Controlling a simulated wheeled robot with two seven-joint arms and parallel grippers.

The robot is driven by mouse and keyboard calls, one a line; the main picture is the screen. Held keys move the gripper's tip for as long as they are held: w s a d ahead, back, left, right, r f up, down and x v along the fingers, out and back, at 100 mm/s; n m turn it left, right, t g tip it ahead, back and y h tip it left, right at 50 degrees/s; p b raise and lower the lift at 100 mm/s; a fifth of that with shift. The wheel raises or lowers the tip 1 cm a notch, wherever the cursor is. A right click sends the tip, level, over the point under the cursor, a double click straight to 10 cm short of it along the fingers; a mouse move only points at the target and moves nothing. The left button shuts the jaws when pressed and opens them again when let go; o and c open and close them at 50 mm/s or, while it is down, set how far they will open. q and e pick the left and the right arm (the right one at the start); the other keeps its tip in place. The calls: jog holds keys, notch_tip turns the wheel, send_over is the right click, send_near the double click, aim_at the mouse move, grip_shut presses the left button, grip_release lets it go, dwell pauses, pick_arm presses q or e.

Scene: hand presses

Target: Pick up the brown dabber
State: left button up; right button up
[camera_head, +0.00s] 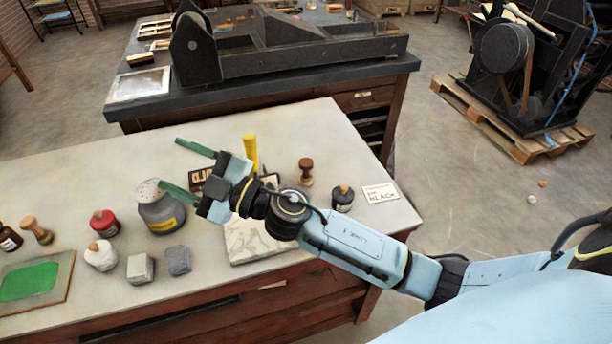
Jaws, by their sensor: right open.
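A dark brown dabber-shaped piece (306,170) with a rounded knob stands upright on the pale table, to the right of my right gripper. A lighter brown one (37,231) of similar shape stands at the table's left side; I cannot tell which is the brown dabber. My right gripper (187,169) is open, its two green fingers pointing left with nothing seen between them. It hangs over the table's middle, apart from both pieces. My left gripper is not in view.
A grey jar (160,208) stands below my right fingers. A yellow upright piece (250,152), a black jar (342,197), a red jar (103,223), a white jar (100,256) and grey blocks (178,260) stand around. A green pad (28,281) lies at left.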

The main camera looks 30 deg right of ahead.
jog(key=s+a+n+g+y, duration=0.1)
jog(key=a+n+g+y, duration=0.25)
jog(key=n+g, duration=0.2)
jog(key=n+g+h, duration=0.2)
jog(key=g+h, duration=0.6)
jog(key=h, duration=1.3)
send_near(307, 162)
jog(key=shift+t, duration=0.25)
jog(key=b+x, duration=0.5)
jog(key=shift+w+a+f, duration=0.1)
jog(key=shift+a+f, duration=0.05)
jog(key=shift+f, duration=0.1)
jog(key=shift+f+b, duration=0.3)
jog(key=shift+b, duration=0.15)
jog(key=b+x, duration=0.1)
jog(key=x, duration=0.1)
jog(key=b+x, duration=0.1)
jog(key=x, duration=0.1)
jog(key=shift+d+f+b, duration=0.25)
jog(key=shift+d+b, duration=0.1)
jog(key=shift+d, duration=0.2)
jog(key=shift+c, duration=0.4)
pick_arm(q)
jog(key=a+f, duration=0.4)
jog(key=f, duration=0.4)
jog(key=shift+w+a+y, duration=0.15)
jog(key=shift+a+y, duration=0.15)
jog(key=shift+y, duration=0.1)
pick_arm(e)
jog(key=c, duration=1)
